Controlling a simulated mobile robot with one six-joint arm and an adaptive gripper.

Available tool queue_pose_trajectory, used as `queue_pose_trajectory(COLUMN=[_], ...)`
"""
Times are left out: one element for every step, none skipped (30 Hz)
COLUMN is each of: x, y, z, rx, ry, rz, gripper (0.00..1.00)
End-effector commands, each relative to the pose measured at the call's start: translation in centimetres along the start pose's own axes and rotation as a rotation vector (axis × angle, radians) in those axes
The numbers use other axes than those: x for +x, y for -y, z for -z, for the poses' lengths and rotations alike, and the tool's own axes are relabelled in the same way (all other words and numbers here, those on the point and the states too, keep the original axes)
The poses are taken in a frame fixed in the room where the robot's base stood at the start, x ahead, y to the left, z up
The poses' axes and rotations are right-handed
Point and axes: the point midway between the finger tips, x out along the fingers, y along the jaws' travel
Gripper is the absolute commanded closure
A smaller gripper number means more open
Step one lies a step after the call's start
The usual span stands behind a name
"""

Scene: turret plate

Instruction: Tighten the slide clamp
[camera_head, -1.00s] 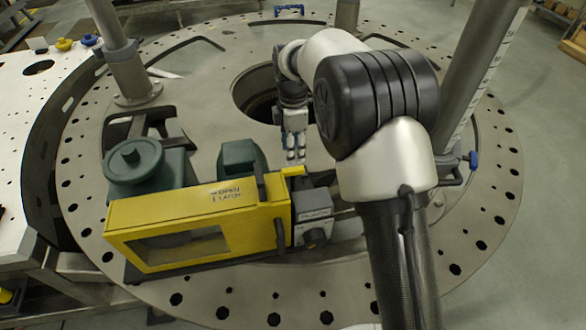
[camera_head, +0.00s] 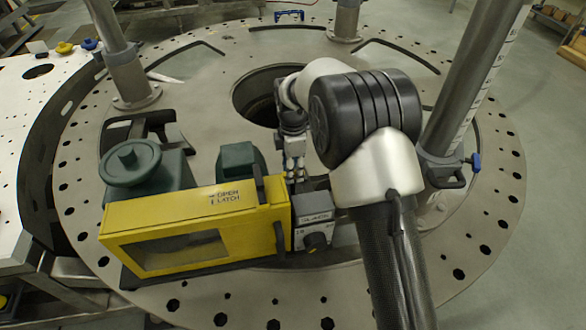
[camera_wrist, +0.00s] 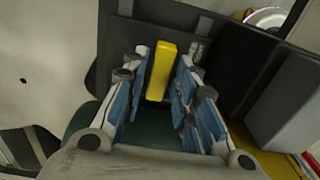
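A yellow lever (camera_wrist: 161,70) stands up from a dark labelled plate in the wrist view; I take it for the slide clamp's handle, but I cannot read the label. My gripper (camera_wrist: 163,64) is open, with one blue-padded finger on each side of the lever. The lever shows between the fingertips, and I see no clear contact. In the head view my gripper (camera_head: 294,172) is low behind the grey dial box (camera_head: 315,222), at the right end of the yellow housing (camera_head: 180,225). The lever is hidden there.
A green handwheel unit (camera_head: 132,163) and a green block (camera_head: 240,160) stand behind the housing. A black latch handle (camera_head: 280,238) is on its right end. A steel column with a blue-knobbed clamp (camera_head: 440,168) stands at right. The round plate's central hole (camera_head: 255,95) lies behind.

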Motion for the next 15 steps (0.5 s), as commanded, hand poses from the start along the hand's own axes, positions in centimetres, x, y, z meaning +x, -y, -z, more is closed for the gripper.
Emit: queue_pose_trajectory(x=[-0.02, -0.02, -0.02, -0.02, -0.02, -0.03, -0.03, -0.03, -0.03, -0.03, -0.03, -0.03, -0.03, -0.03, -0.03], y=[-0.01, 0.00, 0.00, -0.01, -0.01, -0.01, 0.00, 0.00, 0.00, -0.01, -0.01, -0.01, -0.01, -0.01, -0.01], z=[0.00, 0.00, 0.00, 0.00, 0.00, 0.00, 0.00, 0.00, 0.00, 0.00, 0.00, 0.00, 0.00, 0.00, 0.00], rx=[0.000, 0.000, 0.000, 0.000, 0.000, 0.000, 0.000, 0.000, 0.000, 0.000, 0.000, 0.000, 0.000, 0.000, 0.000], ry=[0.000, 0.000, 0.000, 0.000, 0.000, 0.000, 0.000, 0.000, 0.000, 0.000, 0.000, 0.000, 0.000, 0.000, 0.000], rz=[0.000, 0.000, 0.000, 0.000, 0.000, 0.000, 0.000, 0.000, 0.000, 0.000, 0.000, 0.000, 0.000, 0.000, 0.000], gripper=[0.79, 0.81, 0.84, 0.86, 0.88, 0.91, 0.93, 0.95, 0.97, 0.99, 1.00, 1.00, 1.00, 1.00, 1.00])
